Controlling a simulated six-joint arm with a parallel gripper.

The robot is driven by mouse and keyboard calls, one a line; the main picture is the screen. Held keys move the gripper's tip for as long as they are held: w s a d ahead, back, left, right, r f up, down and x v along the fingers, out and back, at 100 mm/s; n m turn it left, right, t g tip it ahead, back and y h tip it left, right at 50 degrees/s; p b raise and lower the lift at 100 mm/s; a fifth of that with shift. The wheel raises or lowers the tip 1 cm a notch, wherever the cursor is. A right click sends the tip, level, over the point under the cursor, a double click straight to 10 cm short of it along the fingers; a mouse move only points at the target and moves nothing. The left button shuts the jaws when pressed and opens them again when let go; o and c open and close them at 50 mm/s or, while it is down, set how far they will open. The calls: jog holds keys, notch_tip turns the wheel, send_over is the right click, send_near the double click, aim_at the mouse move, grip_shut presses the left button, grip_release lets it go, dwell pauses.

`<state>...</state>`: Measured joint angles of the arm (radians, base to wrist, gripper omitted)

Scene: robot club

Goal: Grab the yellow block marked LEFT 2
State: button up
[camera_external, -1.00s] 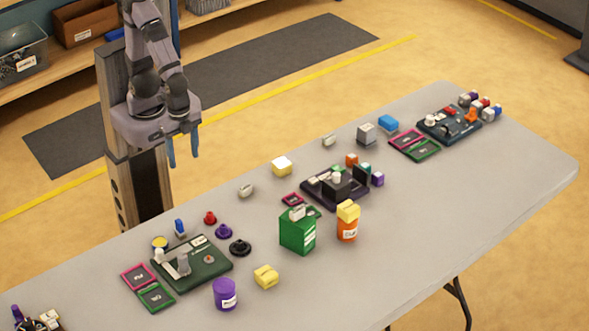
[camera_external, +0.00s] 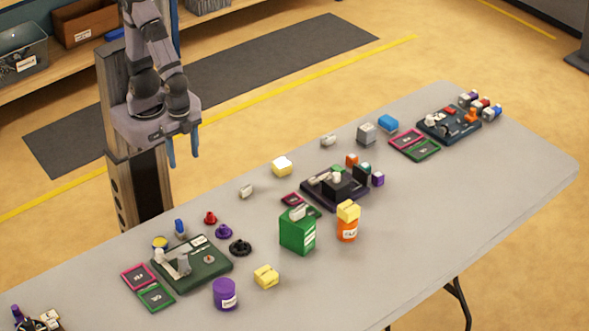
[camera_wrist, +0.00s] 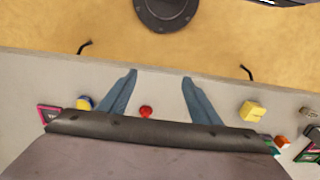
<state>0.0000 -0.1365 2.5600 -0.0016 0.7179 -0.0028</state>
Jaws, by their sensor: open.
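Several yellow blocks show in the external view; no LEFT 2 marking is legible. A pale yellow block (camera_external: 282,167) lies on the table's near-robot side, behind the middle station. Another yellow block (camera_external: 266,277) lies in front, right of the purple jar. A third yellow piece (camera_external: 348,210) sits on top of the orange jar (camera_external: 347,231). In the wrist view a yellow block (camera_wrist: 253,110) lies right of my fingers. My gripper (camera_external: 183,152) is open and empty, beside the table's far edge and apart from every block. Its two blue fingers (camera_wrist: 159,80) are spread in the wrist view.
A dark green station (camera_external: 205,270) stands at left, with a red knob (camera_external: 210,218) and a black knob (camera_external: 240,247) nearby. A green box (camera_external: 298,232) and the dark middle station (camera_external: 335,197) stand centrally. The right front tabletop (camera_external: 440,210) is clear.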

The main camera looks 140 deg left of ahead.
aim_at(264, 271)
jog(key=shift+o, duration=0.5)
jog(key=w+f+t+b, duration=0.1)
jog(key=w+f, duration=0.1)
jog(key=w, duration=0.4)
jog(key=w+d+f+t+b, duration=0.1)
jog(key=w+f+t+b, duration=0.1)
jog(key=w, duration=0.4)
jog(key=w+d+f+t+b, duration=0.1)
jog(key=w+f+t+b, duration=0.1)
jog(key=w, duration=0.5)
jog(key=shift+f, duration=0.3)
jog(key=w+f+t+b, duration=0.1)
jog(key=w+t+b, duration=0.1)
jog(key=w, duration=0.4)
jog(key=w+d+f+t+b, duration=0.1)
jog(key=w+t+b, duration=0.1)
jog(key=w, duration=0.5)
jog(key=w+d+f+t+b, duration=0.1)
jog(key=w+t, duration=0.2)
jog(key=w, duration=0.3)
jog(key=shift+w+f+t+b, duration=0.15)
jog(key=shift+f+t+b, duration=0.05)
jog(key=shift+t+b, duration=0.2)
jog(key=shift+w+d+r+t, duration=0.15)
jog(key=shift+w+t, duration=0.25)
jog(key=shift+w, duration=0.25)
jog(key=shift+p+x, duration=0.8)
jog(key=shift+x, duration=2.8)
jog(key=shift+c, duration=0.2)
jog(key=c, duration=1.1)
